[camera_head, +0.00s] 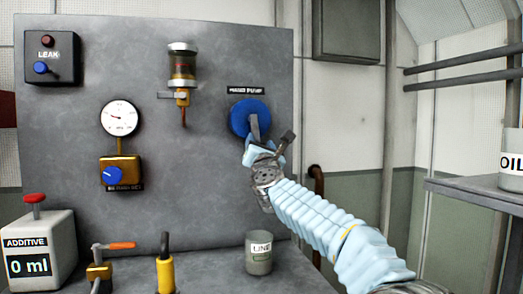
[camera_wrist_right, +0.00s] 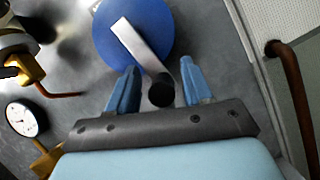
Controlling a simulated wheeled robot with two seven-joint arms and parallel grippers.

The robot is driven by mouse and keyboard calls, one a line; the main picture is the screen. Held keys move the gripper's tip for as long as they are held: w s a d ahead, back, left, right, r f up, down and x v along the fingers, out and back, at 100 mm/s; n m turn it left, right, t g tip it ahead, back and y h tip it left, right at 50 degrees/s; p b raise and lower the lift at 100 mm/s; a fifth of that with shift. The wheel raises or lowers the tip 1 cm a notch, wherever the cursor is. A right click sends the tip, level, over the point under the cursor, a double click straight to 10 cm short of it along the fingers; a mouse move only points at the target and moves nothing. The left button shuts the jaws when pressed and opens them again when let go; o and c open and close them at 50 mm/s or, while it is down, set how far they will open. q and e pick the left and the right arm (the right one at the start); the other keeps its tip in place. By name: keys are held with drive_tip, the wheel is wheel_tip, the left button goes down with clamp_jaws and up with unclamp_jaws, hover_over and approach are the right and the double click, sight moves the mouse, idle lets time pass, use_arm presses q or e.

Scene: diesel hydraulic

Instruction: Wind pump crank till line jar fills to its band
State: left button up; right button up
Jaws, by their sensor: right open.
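The hand pump is a blue disc (camera_head: 240,118) on the grey panel, under a black label. Its grey crank arm (camera_wrist_right: 128,38) runs from the disc to a black knob (camera_wrist_right: 161,91). My right gripper (camera_head: 266,150) is open in front of the disc. In the right wrist view its two blue fingers (camera_wrist_right: 158,66) stand either side of the knob, with gaps showing on both sides. The line jar (camera_head: 259,262), labelled LINE, stands on the bench below the pump. Its fill level and band cannot be made out. My left gripper is not in view.
A sight glass (camera_head: 182,68), a gauge (camera_head: 118,117) and a brown box with a blue knob (camera_head: 122,174) are on the panel. An additive container (camera_head: 38,245), orange-handled valve (camera_head: 100,269) and yellow-based lever (camera_head: 165,272) stand at front left. A brown pipe (camera_wrist_right: 297,90) runs right of the panel.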

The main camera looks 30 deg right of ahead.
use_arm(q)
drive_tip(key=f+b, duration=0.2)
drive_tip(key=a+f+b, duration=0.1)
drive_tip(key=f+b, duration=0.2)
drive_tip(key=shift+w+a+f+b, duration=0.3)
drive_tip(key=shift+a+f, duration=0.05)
use_arm(e)
drive_tip(key=v, duration=1.3)
drive_tip(key=shift+s, duration=0.3)
